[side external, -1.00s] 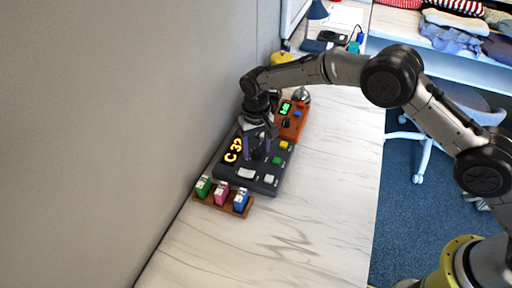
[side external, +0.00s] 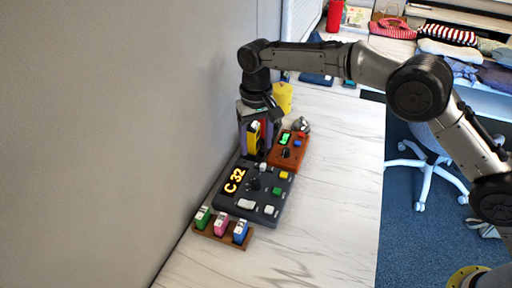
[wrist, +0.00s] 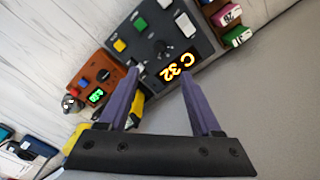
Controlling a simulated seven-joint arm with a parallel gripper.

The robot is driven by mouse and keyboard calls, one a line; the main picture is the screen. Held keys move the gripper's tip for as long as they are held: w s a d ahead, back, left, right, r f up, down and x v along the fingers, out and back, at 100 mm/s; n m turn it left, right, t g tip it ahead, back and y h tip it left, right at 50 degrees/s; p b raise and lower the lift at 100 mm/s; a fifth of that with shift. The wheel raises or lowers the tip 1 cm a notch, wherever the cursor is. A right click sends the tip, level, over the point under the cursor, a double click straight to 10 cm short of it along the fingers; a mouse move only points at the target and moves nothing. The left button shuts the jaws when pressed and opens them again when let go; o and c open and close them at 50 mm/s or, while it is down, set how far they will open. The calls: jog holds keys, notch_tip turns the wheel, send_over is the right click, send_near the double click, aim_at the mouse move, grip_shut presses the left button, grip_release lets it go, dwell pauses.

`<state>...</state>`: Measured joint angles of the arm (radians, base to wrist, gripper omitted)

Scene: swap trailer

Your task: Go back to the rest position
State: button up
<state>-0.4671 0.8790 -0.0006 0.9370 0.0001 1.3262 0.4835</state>
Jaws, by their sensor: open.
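My gripper (side external: 257,146) is above the table at the back end of the dark console (side external: 283,197), near the grey wall. In the wrist view its two purple fingers (wrist: 160,76) are apart, with nothing held between them. The console has an orange "C 32" display (side external: 235,180), a dark knob and several coloured buttons. A yellow block-like thing (side external: 252,139) shows beside the fingers in the side view. In the wrist view it is partly hidden behind the left finger (wrist: 137,108).
A wooden rack (side external: 228,238) holds green, pink and blue blocks in front of the console. An orange box (side external: 288,153) with a green display stands behind it, and a yellow cylinder (side external: 283,97) farther back. The wall borders the left; the table's right side is clear.

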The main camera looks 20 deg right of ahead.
dwell(0.4)
jog(key=s+d+r+m+t, duration=0.1)
jog(key=d+r, duration=0.3)
jog(key=r, duration=0.4)
jog(key=d+r+t, duration=0.1)
jog(key=d+r, duration=0.4)
jog(key=r, duration=0.2)
jog(key=s+d+r+m+t, duration=0.1)
jog(key=s+d+r+t, duration=0.1)
jog(key=s+d+r, duration=0.75)
jog(key=s+d+f+t, duration=0.1)
jog(key=s+d, duration=0.2)
jog(key=s, duration=0.5)
jog(key=s+d+t, duration=0.1)
jog(key=s+d, duration=0.3)
jog(key=s, duration=0.5)
jog(key=s+d+f+n, duration=0.1)
jog(key=s+f+n, duration=0.1)
jog(key=s+f, duration=0.7)
notch_tip(320, 180, down, 2)
jog(key=shift+f, duration=0.2)
